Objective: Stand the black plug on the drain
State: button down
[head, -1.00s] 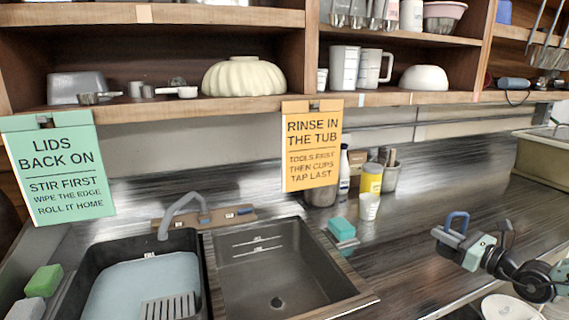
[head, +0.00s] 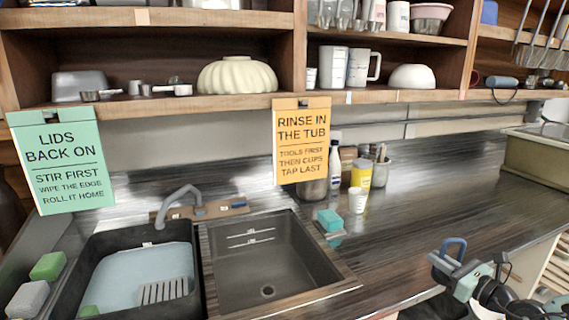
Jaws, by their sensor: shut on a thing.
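The right sink basin (head: 225,262) is grey and empty. Its drain (head: 268,291) is a small round fitting in the floor near the front, with nothing standing on it. I cannot clearly identify the black plug anywhere in view.
The black left basin (head: 62,300) holds pale liquid and a slatted rack. A tap (head: 176,203) stands behind the basins. A turquoise sponge (head: 329,220), white cup (head: 356,201) and yellow container (head: 361,173) stand to the right. The counter (head: 430,190) is mostly clear there.

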jog(key=s+a+f+m+t+h, duration=0.1)
jog(key=s+a+f+m+h, duration=0.1)
jog(key=s+f, duration=0.4)
jog(key=s+a+f+m+t+h, duration=0.1)
jog(key=s+a+f+m+h, duration=0.2)
jog(key=s+a+f+h, duration=0.2)
jog(key=shift+s+f+m+h+b, duration=0.35)
jog(key=shift+s+f+h, duration=0.25)
jog(key=shift+s, duration=0.55)
jog(key=shift+s, duration=0.1)
